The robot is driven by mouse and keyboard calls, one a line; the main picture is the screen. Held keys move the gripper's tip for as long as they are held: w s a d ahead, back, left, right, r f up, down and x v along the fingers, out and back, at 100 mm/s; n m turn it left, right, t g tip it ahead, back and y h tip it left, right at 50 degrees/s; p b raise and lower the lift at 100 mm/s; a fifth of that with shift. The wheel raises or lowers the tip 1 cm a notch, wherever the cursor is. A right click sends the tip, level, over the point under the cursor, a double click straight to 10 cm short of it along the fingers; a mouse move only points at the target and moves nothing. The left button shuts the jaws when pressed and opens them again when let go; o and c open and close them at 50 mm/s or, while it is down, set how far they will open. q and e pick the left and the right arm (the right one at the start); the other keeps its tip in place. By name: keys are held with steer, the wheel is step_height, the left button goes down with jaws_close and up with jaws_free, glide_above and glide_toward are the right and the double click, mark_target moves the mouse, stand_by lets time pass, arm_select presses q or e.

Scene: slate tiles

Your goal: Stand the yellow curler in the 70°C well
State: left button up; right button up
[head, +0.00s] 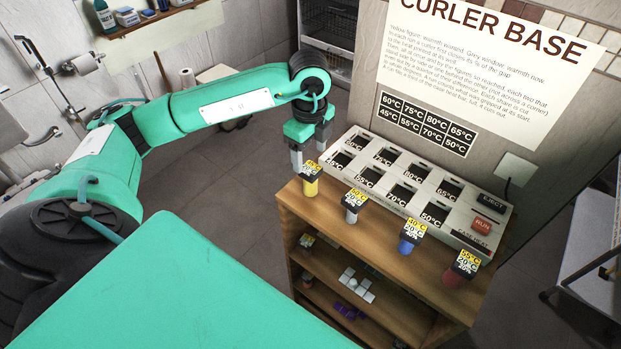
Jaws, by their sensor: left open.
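The yellow curler (310,187) stands upright at the left end of a row of curlers along the wooden shelf top, with a dark cap and a printed tag on it. My left gripper (309,155) points down just above and behind it, with its fingers apart. Nothing shows between them; I cannot tell whether a finger touches the cap. The curler base (470,218) is a pale block with two rows of dark square wells. The 70°C well (403,193) is third from the left in the front row and looks empty. My right gripper is not in view.
A grey curler (352,214), a blue curler (406,245) and a red curler (453,277) stand in front of the base. An EJECT button (492,202) and a RUN button (488,226) sit at its right end. A sign (490,70) hangs behind. Lower shelves hold small items.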

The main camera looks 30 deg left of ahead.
mark_target(311, 169)
arm_select(q)
step_height(311, 169, down, 6)
steer(key=shift+d+r+p, duration=0.15)
steer(key=shift+r+p, duration=0.1)
steer(key=shift+p, duration=0.85)
steer(key=shift+f, duration=0.15)
steer(key=c, duration=1.2)
steer(key=shift+o, duration=0.2)
